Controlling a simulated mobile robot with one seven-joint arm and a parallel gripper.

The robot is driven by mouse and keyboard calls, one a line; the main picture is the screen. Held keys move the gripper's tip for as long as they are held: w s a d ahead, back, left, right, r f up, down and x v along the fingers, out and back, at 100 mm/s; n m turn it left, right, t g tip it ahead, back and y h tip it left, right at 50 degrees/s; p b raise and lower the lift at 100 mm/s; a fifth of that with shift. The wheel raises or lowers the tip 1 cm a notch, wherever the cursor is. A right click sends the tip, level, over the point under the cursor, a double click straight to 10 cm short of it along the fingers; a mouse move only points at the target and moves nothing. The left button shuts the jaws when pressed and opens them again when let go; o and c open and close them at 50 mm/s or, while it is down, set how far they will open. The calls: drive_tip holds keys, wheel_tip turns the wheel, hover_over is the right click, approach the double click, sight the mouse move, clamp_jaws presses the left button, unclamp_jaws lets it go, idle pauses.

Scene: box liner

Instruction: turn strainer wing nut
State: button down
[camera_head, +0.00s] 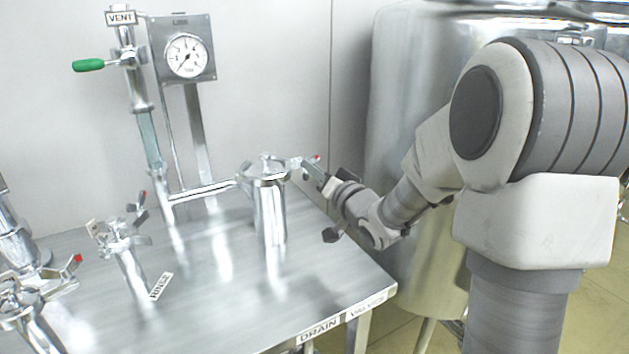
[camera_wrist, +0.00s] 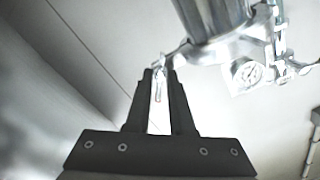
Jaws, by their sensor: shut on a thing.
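The strainer (camera_head: 270,210) is a shiny steel cylinder standing upright on the steel table, with a clamp (camera_head: 265,172) around its top. Its wing nut (camera_head: 308,161), with a red tip, sticks out at the right side of the clamp. My gripper (camera_head: 313,172) reaches in from the right and is shut on the wing nut. In the wrist view the strainer (camera_wrist: 212,20) is at the top, and the wing nut (camera_wrist: 158,90) lies between the two dark fingers (camera_wrist: 160,78). The fingers hide part of the nut.
A vent pipe with a green handle (camera_head: 88,65) and a pressure gauge (camera_head: 186,56) stand behind on the left. Other clamped fittings (camera_head: 122,240) with red-tipped nuts stand at the left. A large steel tank (camera_head: 395,130) is behind my arm. The table's front middle (camera_head: 215,300) is clear.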

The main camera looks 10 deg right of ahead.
drive_tip(key=shift+n+b, duration=3.15)
drive_tip(key=shift+n, duration=0.85)
drive_tip(key=c, duration=1)
unclamp_jaws()
drive_tip(key=shift+s, duration=0.1)
